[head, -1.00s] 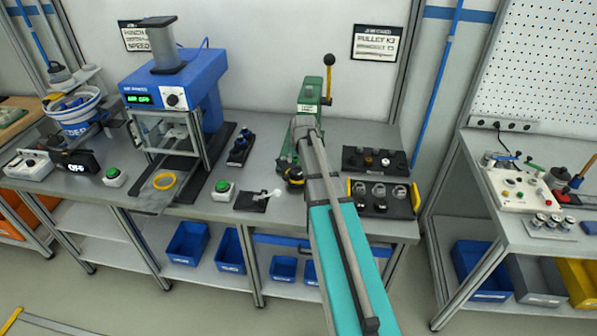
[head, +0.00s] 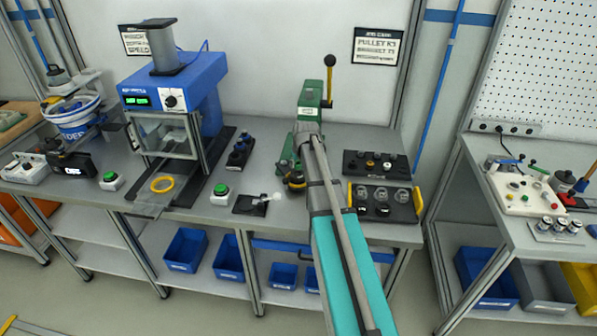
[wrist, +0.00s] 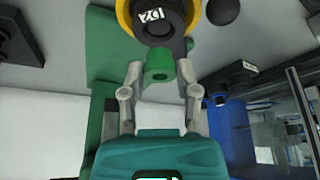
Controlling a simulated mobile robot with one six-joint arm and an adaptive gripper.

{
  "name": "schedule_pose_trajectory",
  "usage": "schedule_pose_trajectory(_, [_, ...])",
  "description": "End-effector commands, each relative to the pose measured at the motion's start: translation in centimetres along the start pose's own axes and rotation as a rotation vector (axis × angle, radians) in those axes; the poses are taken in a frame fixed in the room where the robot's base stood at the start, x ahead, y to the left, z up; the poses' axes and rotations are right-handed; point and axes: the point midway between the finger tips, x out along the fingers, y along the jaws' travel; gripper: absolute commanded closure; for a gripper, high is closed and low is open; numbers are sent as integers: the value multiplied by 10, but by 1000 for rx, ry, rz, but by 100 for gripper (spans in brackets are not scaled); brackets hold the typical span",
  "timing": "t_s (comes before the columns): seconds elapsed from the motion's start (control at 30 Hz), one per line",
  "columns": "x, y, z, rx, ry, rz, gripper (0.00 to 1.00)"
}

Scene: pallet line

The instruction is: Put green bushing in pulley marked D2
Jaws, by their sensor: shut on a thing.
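In the wrist view my gripper (wrist: 162,78) is shut on the green bushing (wrist: 160,62), a small stepped piece between the fingertips. A yellow ring (wrist: 124,14) curves around the pulley. The bushing's far end overlaps the pulley's near edge in the picture; I cannot tell whether they touch. In the head view my arm covers part of the green hand press (head: 309,100). A black and yellow piece (head: 294,181) shows at its base, and my fingers are hidden.
A black tray with small bushings (head: 354,157) lies right of the press. In front of it is a yellow-handled tray (head: 418,200) with several pulleys. A blue press (head: 212,95) stands left. A green button (head: 220,189) and a small black pad (head: 243,209) are at the front edge.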

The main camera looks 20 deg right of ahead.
Motion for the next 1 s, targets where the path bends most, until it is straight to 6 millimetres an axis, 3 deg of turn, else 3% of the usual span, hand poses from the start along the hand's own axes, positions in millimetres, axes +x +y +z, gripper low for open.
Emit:
schedule_pose_trajectory(0.3, [26, 0, 11, 0, 0, 0, 79])
schedule_pose_trajectory(0.93, [32, 0, 13, 0, 0, 0, 79])
schedule_pose_trajectory(0.97, [32, 0, 13, 0, 0, 0, 55])
schedule_pose_trajectory(1.0, [31, 0, 13, 0, 0, 0, 48])
